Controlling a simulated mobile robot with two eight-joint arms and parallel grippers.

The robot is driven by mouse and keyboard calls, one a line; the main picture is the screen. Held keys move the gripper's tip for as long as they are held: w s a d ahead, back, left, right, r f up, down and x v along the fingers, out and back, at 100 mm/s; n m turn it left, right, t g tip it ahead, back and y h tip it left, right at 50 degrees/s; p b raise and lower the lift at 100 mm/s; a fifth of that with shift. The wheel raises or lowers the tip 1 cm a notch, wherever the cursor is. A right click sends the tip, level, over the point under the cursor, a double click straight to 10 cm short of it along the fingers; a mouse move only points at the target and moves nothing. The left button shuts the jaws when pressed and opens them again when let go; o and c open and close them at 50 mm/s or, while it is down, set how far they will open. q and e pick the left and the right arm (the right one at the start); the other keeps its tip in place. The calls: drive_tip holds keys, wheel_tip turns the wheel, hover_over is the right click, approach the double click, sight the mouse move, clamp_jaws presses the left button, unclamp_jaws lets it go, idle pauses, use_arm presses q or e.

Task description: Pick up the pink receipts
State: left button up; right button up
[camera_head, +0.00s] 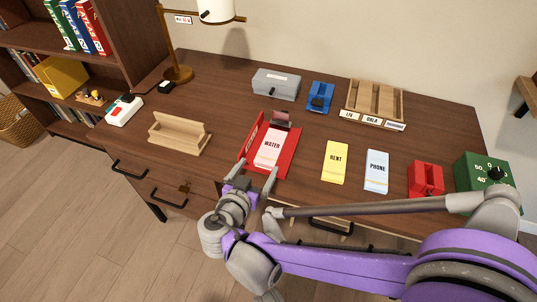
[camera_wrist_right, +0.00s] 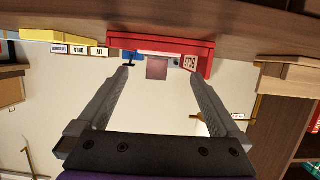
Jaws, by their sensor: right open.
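The pink receipts (camera_head: 268,158), with a sheet marked WATER, lie in a red tray (camera_head: 290,151) at the middle of the desk. A small dark reddish block or clip (camera_head: 281,119) stands at the tray's back end. My right gripper (camera_head: 250,173) is open and empty at the tray's front end, its fingers spread. In the right wrist view, my right gripper (camera_wrist_right: 157,70) points at the red tray (camera_wrist_right: 130,40), which carries a BILLS label. A pinkish square (camera_wrist_right: 156,69) shows between the fingertips there. My left gripper is not in view.
Yellow RENT (camera_head: 335,162) and blue-white PHONE (camera_head: 376,171) papers lie to the right. Beyond them are a red holder (camera_head: 425,179) and a green timer box (camera_head: 482,172). A wooden holder (camera_head: 178,137) stands at left; a grey box (camera_head: 276,83) and a blue item (camera_head: 320,97) stand behind.

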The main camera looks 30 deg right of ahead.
sight(270, 148)
drive_tip(key=b+x, duration=0.1)
drive_tip(key=x, duration=0.4)
drive_tip(key=shift+w+d, duration=0.15)
drive_tip(key=shift+w, duration=0.05)
drive_tip(key=b+x, duration=0.1)
drive_tip(key=x, duration=0.3)
drive_tip(key=shift+d+f+b, duration=0.1)
drive_tip(key=shift+d+b, duration=0.1)
drive_tip(key=shift+b, duration=0.1)
drive_tip(key=shift+w+d, duration=0.25)
drive_tip(key=c, duration=1.3)
